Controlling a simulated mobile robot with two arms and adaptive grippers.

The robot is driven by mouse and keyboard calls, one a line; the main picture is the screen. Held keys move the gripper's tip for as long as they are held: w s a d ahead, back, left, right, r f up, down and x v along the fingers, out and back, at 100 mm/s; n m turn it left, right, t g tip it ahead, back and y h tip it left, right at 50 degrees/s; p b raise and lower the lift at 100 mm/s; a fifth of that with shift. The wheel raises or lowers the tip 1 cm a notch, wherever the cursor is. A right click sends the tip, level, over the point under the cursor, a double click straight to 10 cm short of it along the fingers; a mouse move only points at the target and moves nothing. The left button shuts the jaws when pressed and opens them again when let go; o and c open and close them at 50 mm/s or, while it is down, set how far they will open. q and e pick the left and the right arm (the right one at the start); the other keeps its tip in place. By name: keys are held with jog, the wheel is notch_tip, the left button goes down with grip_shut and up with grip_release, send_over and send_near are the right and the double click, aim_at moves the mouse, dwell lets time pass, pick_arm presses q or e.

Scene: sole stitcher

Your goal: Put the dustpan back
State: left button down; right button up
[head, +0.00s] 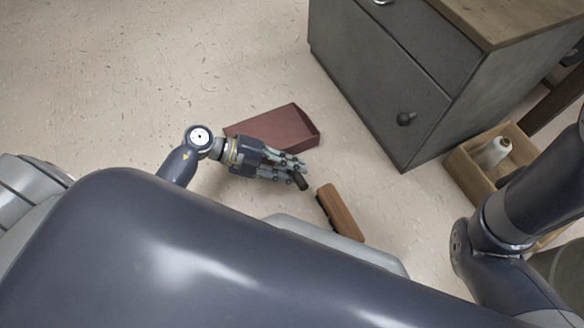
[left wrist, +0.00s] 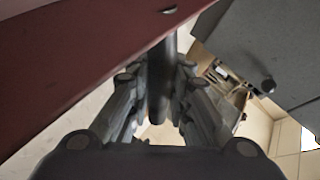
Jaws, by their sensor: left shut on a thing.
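The dark red dustpan (head: 278,124) is low over the pale floor in the head view; I cannot tell whether it touches the floor. My left gripper (head: 297,170) is shut around its dark handle, whose end sticks out past the fingers. In the left wrist view the black handle (left wrist: 160,85) runs between the fingers of the left gripper (left wrist: 160,100), and the red pan (left wrist: 75,55) fills the upper left. My right arm shows at the right of the head view, but its gripper is out of view.
A wooden brush (head: 342,212) with dark bristles lies on the floor just right of the left gripper. A grey cabinet (head: 370,70) with a wooden top stands at upper right. Beside it is a wooden box (head: 468,176) holding a white bottle (head: 493,152). The floor at upper left is clear.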

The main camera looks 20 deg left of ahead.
pick_arm(q)
jog(key=c, duration=1.5)
grip_release()
jog(key=shift+f, duration=0.1)
jog(key=shift+o, duration=0.2)
jog(key=p+v, duration=0.6)
jog(key=v, duration=0.6)
jog(key=shift+p, duration=0.4)
